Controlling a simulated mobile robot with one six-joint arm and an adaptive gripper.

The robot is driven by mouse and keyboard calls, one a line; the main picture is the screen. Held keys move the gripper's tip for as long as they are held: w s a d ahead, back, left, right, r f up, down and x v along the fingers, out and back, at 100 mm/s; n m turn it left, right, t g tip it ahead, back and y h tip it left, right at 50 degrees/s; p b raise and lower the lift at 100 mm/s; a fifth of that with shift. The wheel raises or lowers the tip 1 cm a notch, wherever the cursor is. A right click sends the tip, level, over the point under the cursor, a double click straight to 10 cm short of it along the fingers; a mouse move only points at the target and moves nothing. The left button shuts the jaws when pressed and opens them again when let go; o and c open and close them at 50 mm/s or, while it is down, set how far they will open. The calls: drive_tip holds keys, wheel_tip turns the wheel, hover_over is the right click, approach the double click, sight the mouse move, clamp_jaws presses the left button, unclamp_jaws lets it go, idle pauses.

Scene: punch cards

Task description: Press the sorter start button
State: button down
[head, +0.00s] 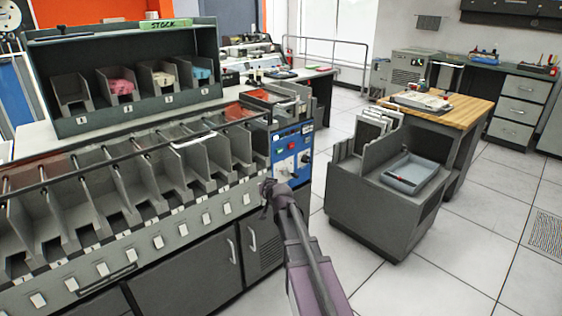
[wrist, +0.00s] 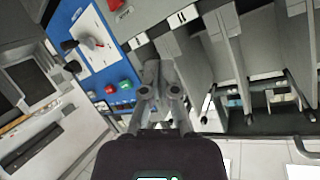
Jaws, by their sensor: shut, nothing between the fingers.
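The card sorter (head: 180,268) is a long grey machine with a row of pockets, on the left in the head view. Its blue control panel (head: 291,142) is at the right end and also shows in the wrist view (wrist: 68,18). A green button (wrist: 125,85) and a red button (wrist: 109,89) sit side by side on the panel; I cannot read a label on either. My gripper (head: 267,188) is shut and empty in front of the sorter, near the panel's lower left. In the wrist view its fingers (wrist: 155,72) are right of the green button, apparently apart from it.
Black knobs (wrist: 72,67) and a lever (wrist: 93,43) are on the panel near the buttons. A grey cart (head: 370,215) with a tray stands to the right, beside a wooden-topped desk (head: 465,108). Tiled floor (head: 460,245) is clear at front right.

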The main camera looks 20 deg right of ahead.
sight(279, 151)
drive_tip(key=w+d+r+m+t+h+b, duration=0.1)
drive_tip(key=w+d+m+t+h+b, duration=0.1)
drive_tip(key=d, duration=0.7)
drive_tip(key=w+d+r+m+t+h+b, duration=0.1)
drive_tip(key=w+d+m+h+b, duration=0.3)
drive_tip(key=d, duration=0.5)
drive_tip(key=m+t+h, duration=0.1)
drive_tip(key=h, duration=0.1)
drive_tip(key=shift+r+m+t+h, duration=0.3)
drive_tip(key=shift+r+m, duration=0.1)
drive_tip(key=shift+w+a, duration=0.5)
drive_tip(key=shift+w, duration=0.9)
drive_tip(key=shift+w+a, duration=0.55)
drive_tip(key=shift+w, duration=0.8)
drive_tip(key=shift+w+a, duration=0.5)
drive_tip(key=shift+w, duration=0.9)
drive_tip(key=shift+w, duration=0.15)
drive_tip(key=shift+w+a, duration=0.15)
drive_tip(key=shift+w, duration=0.1)
